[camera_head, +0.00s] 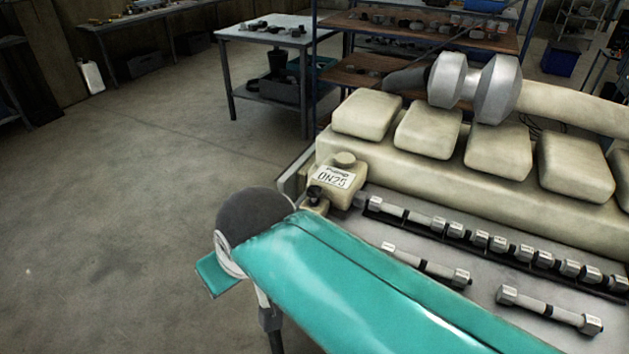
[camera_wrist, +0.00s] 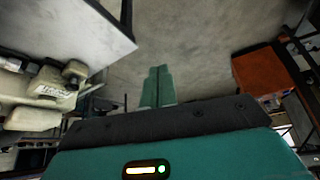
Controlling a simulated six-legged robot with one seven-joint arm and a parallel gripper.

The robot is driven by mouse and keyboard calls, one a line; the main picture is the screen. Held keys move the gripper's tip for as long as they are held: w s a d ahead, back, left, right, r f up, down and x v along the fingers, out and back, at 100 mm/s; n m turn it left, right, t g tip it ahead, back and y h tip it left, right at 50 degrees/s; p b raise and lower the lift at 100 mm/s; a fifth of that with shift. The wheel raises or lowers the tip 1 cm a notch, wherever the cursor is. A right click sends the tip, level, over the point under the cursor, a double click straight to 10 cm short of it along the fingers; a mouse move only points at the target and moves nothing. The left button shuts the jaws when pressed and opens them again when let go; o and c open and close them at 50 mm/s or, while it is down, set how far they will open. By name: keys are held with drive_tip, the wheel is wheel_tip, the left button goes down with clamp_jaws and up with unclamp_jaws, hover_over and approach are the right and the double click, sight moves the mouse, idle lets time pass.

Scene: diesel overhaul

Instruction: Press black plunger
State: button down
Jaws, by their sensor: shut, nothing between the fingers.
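In the head view a small black plunger (camera_head: 315,192) sticks out low on the left side of a cream pump unit (camera_head: 345,180), which has a white label and a round cap. The pump unit also shows at the left edge of the wrist view (camera_wrist: 40,85) with a round knob; I cannot tell the black plunger apart there. My gripper (camera_wrist: 157,72) shows in the wrist view with its two green fingers shut together and empty. It points at open floor, well to the right of the pump unit and apart from it.
The cream engine block (camera_head: 470,165) with rounded covers stands right of the pump. Metal shafts (camera_head: 425,262) lie along the bench in front. A work table (camera_head: 265,38) and shelving (camera_head: 420,25) stand behind. The floor (camera_head: 130,190) on the left is clear.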

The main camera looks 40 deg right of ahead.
drive_tip(key=w+d+r+n+g+y, duration=0.1)
drive_tip(key=w+d, duration=0.4)
drive_tip(key=d, duration=0.3)
drive_tip(key=w+d+n+y, duration=0.1)
drive_tip(key=w+d, duration=0.3)
drive_tip(key=d, duration=0.4)
drive_tip(key=d+n+t+y, duration=0.1)
drive_tip(key=d+t, duration=0.2)
drive_tip(key=d, duration=1.6)
drive_tip(key=shift+s+d+r+n+t, duration=0.2)
drive_tip(key=shift+s+r+n+t, duration=0.1)
drive_tip(key=shift+n+t, duration=0.1)
drive_tip(key=shift+w, duration=0.1)
hover_over(311, 188)
drive_tip(key=s+d, duration=0.1)
drive_tip(key=s, duration=0.1)
wheel_tip(311, 188, down, 8)
drive_tip(key=shift+s+r, duration=0.15)
wheel_tip(311, 188, down, 2)
drive_tip(key=shift+s+f, duration=0.15)
drive_tip(key=shift+f, duration=0.55)
drive_tip(key=shift+f, duration=0.1)
